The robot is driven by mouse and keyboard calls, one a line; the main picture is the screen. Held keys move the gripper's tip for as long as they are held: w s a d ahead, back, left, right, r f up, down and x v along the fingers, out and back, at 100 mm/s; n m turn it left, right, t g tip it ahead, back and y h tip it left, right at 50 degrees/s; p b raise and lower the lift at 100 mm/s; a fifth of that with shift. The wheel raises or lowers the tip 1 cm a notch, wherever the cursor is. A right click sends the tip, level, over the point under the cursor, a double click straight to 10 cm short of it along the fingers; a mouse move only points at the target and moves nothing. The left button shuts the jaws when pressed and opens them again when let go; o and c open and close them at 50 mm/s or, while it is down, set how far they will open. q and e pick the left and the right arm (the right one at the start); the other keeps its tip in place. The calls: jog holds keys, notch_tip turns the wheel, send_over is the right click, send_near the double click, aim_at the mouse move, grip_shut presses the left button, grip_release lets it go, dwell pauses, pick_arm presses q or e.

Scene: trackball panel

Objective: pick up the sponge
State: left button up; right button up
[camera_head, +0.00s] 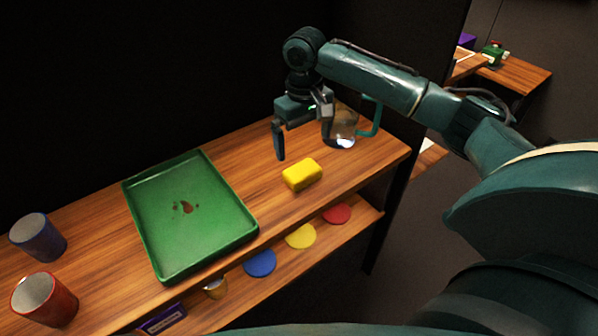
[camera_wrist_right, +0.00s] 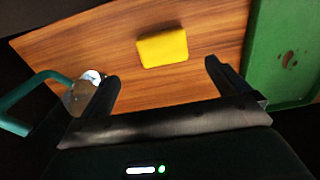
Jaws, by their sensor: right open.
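A yellow sponge (camera_head: 302,174) lies on the wooden shelf top, right of the green tray. It also shows in the right wrist view (camera_wrist_right: 162,47), ahead of the fingertips and roughly between their lines. My right gripper (camera_head: 304,150) is open and empty, above and behind the sponge in the head view, pointing down. Its two fingers also show in the right wrist view (camera_wrist_right: 162,70). The sponge is apart from both fingers. My left gripper is not in view.
A green tray (camera_head: 157,235) with brown stains lies left of the sponge. A clear pitcher with a teal handle (camera_head: 372,118) stands close behind my right gripper. Blue (camera_head: 38,238) and red (camera_head: 45,300) cups stand far left. Coloured discs (camera_head: 300,236) lie on the lower shelf.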

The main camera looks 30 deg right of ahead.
aim_at(302, 170)
jog(key=f, duration=0.6)
jog(key=f+b, duration=0.1)
jog(key=f, duration=0.2)
jog(key=shift+s+a+f, duration=0.1)
jog(key=shift+a+f, duration=0.05)
jog(key=shift+a, duration=0.1)
jog(key=c, duration=1)
notch_tip(302, 170, up, 10)
jog(key=shift+r+p, duration=0.1)
jog(key=shift+p, duration=0.55)
